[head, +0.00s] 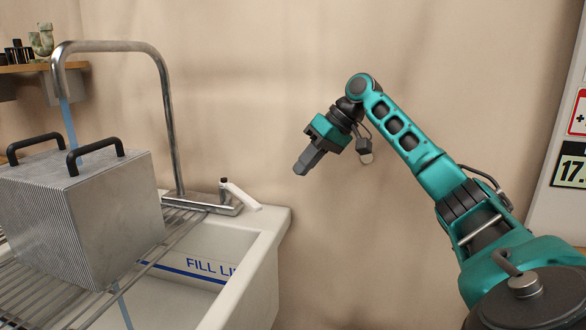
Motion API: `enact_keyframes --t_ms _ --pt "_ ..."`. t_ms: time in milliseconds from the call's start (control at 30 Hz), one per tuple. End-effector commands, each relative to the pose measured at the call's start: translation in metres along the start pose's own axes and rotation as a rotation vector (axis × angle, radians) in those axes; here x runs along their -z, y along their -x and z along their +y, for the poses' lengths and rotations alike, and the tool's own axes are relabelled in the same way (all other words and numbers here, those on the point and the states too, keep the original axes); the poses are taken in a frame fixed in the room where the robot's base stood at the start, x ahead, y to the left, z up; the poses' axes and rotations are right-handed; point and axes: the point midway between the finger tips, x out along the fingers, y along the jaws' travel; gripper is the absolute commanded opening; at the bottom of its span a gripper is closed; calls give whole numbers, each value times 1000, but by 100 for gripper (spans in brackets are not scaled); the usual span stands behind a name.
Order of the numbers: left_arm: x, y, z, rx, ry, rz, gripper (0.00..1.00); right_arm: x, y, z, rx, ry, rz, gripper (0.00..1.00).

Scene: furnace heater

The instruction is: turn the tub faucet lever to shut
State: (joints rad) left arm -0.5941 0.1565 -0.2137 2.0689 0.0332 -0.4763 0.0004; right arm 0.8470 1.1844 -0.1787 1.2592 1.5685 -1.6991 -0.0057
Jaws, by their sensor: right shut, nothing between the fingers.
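The tub faucet (165,95) is a tall metal spout that rises from a flat base at the tub's back right corner and bends over to the left. Blue water (69,122) runs from its end. The faucet lever (241,195) is a short white handle at the right end of the base, slanting down to the right. The white tub (262,255) has a blue fill line mark inside. My right gripper (302,170) is shut and empty, in the air to the right of the lever and above it, apart from it. My left gripper is not in view.
A ribbed metal box (115,215) with two black handles (95,150) sits on a wire rack (185,238) across the tub. A wooden shelf (25,68) with small items is at upper left. Signs (570,170) are at the right edge. The wall between is bare.

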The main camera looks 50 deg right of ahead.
Motion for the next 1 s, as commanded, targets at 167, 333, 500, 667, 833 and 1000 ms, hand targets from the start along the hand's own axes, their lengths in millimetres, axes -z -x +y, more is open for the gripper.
enact_keyframes --t_ms 167,333,500,667,833,1000 --pt "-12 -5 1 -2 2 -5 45 -2 -44 0 3 1 -4 0" --pt "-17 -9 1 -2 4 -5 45 -1 -78 0 2 1 -2 0" --pt "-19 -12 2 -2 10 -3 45 0 -89 -22 0 5 1 0" --pt "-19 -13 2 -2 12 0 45 0 -95 -33 -1 2 0 0" --pt "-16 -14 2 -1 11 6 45 0 -95 -36 -1 1 0 0" --pt "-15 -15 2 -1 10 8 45 0 -95 -36 -1 1 0 0"
